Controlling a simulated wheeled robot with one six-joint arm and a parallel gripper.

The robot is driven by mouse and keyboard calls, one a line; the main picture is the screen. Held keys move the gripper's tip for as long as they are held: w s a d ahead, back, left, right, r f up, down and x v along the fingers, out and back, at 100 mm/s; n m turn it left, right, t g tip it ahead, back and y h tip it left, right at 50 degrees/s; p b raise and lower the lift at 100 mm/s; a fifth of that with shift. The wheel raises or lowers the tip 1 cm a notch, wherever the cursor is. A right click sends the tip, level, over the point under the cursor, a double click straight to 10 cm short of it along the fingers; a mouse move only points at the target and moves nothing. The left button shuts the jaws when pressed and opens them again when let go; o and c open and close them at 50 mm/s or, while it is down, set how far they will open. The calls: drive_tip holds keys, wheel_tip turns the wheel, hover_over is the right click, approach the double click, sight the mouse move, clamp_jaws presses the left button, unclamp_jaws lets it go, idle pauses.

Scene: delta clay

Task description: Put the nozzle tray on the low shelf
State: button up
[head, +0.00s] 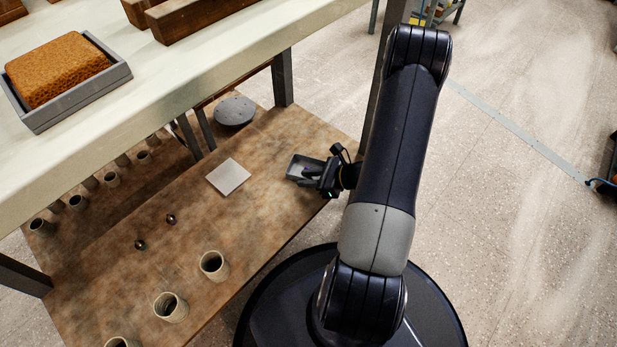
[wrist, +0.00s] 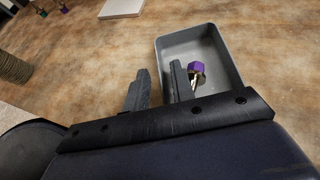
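The nozzle tray (head: 295,172) is a small grey open box at the right end of the low wooden shelf (head: 262,220). It appears to rest flat on the shelf. The wrist view shows the tray (wrist: 232,66) with a purple-and-brass nozzle (wrist: 196,68) inside. My gripper (head: 308,173) is at the tray's near right side in the head view. In the wrist view my gripper's fingers (wrist: 160,68) are apart, one outside the tray's left wall and one over its inside. I see a gap between the fingers, with no clear contact on the wall.
A white square plate (head: 228,177) lies left of the tray, and a grey round disc (head: 234,111) is farther back. Two small metal pieces (head: 171,218) and several clay cups (head: 213,265) stand to the left. The upper table (head: 180,90) overhangs the shelf's back. Shelf around the tray is mostly clear.

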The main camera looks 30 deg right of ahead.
drive_tip(key=shift+r, duration=0.1)
drive_tip(key=shift+r+p, duration=0.2)
drive_tip(key=shift+p, duration=0.1)
drive_tip(key=p+v, duration=0.3)
drive_tip(key=v, duration=0.9)
drive_tip(key=shift+f+p, duration=0.15)
drive_tip(key=shift+p, duration=0.25)
drive_tip(key=b+x, duration=0.4)
drive_tip(key=x, duration=0.8)
drive_tip(key=shift+a+f+b, duration=0.1)
drive_tip(key=shift+f+b, duration=0.25)
drive_tip(key=shift+b, duration=0.05)
wheel_tip(320, 180, up, 2)
drive_tip(key=shift+r+p, duration=0.2)
drive_tip(key=shift+p, duration=0.6)
drive_tip(key=shift+r, duration=0.4)
